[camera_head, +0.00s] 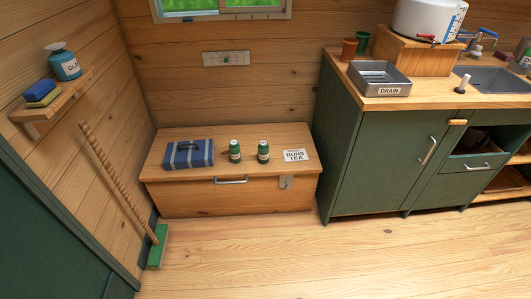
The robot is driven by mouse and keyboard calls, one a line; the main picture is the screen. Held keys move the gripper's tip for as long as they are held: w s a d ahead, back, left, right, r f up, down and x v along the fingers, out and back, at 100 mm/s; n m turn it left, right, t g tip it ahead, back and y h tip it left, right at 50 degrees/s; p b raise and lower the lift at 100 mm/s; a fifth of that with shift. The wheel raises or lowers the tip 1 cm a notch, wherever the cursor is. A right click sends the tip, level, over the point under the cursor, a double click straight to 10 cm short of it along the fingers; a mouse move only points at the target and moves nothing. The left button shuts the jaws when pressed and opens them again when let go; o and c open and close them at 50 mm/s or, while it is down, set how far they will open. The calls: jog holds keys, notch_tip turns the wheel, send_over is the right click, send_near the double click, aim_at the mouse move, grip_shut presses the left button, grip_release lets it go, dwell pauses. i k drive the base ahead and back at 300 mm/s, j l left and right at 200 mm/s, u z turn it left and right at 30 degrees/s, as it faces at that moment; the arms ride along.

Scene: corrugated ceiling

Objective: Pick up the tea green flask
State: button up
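Two small green flasks with pale labels stand upright on the lid of a wooden chest (215,147): a left flask (234,151) and a right flask (263,152). They look nearly alike and stand a short gap apart. The writing on their labels is too small to read. A white card (295,155) with "RUNS TEA" on it lies to the right of the right flask. My gripper is not in view.
A blue striped case (188,154) lies left of the flasks. A green cabinet (378,160) with a metal drain tray (380,90) stands right of the chest. A broom (120,185) leans at the left wall. The wooden floor (330,255) in front is clear.

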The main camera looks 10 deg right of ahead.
aim_at(263, 146)
jog(key=i+l, duration=0.15)
jog(key=i, duration=0.35)
jog(key=i+l+u, duration=0.15)
jog(key=i, duration=0.4)
jog(key=i+l, duration=0.2)
jog(key=i, duration=0.3)
jog(key=i+l+u, duration=0.15)
jog(key=i, duration=0.35)
jog(key=i+l, duration=0.35)
jog(key=i, duration=0.15)
jog(key=u, duration=0.05)
